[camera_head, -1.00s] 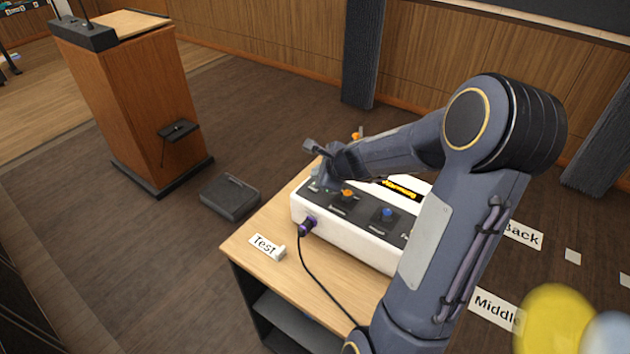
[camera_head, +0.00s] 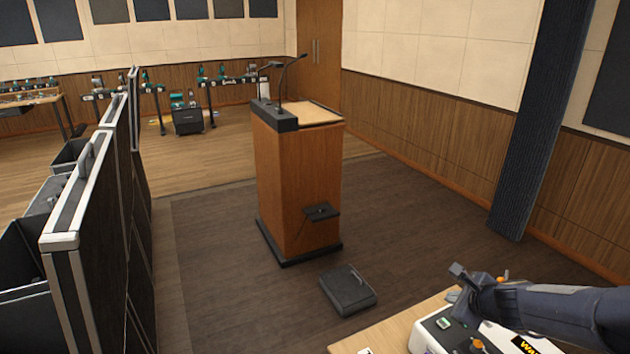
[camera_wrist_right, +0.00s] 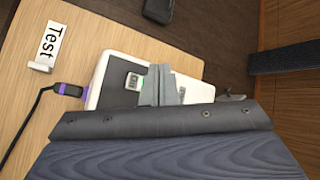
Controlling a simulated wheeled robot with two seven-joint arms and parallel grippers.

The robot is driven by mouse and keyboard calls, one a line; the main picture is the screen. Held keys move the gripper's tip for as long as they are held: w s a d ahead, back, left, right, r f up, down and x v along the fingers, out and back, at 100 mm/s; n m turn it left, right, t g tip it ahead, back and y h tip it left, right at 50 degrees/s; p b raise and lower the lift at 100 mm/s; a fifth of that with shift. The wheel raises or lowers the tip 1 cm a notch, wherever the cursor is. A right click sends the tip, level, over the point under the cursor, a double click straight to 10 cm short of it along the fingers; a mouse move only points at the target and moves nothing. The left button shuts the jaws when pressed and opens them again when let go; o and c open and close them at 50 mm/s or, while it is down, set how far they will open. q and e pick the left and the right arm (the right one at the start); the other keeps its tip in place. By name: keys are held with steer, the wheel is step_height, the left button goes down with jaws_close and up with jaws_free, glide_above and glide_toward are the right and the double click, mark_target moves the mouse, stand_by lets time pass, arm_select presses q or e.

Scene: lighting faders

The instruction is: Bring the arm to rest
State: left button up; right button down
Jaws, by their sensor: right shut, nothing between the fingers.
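My right arm comes in from the right edge of the head view. In the right wrist view the closed fingers (camera_wrist_right: 160,84) reach over the black top panel of the box (camera_wrist_right: 122,66), beside a small green-and-white part (camera_wrist_right: 133,81). I cannot tell whether the fingertips touch the panel. An orange knob (camera_head: 478,345) shows on the box. The arm and frame edge hide the rest of the box. My left gripper is not in view.
The box stands on a wooden table (camera_head: 385,334). A purple plug (camera_wrist_right: 70,90) with a black cable and a "Test" label (camera_wrist_right: 49,41) are beside it. A wooden lectern (camera_head: 298,185), a dark floor case (camera_head: 347,289) and dark panels (camera_head: 92,225) stand beyond.

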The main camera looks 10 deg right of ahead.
steer(key=s+a+r+n+y, duration=0.2)
steer(key=s+a+r+n, duration=0.2)
steer(key=a+n, duration=0.25)
steer(key=s+a+r+n+y, duration=0.2)
steer(key=s+a+r+n, duration=0.1)
steer(key=a+r+n, duration=0.3)
steer(key=s+a+f+n+g, duration=0.1)
steer(key=s+a+f+n, duration=0.1)
steer(key=s+a+n, duration=0.2)
steer(key=s+a+f+n+g, duration=0.1)
steer(key=s+a+n, duration=0.3)
steer(key=s+n, duration=0.5)
steer(key=s+g, duration=0.1)
steer(key=s, duration=0.3)
steer(key=shift+s+f+g, duration=0.15)
steer(key=shift+f+g, duration=0.15)
steer(key=shift+f, duration=0.05)
steer(key=shift+d, duration=0.15)
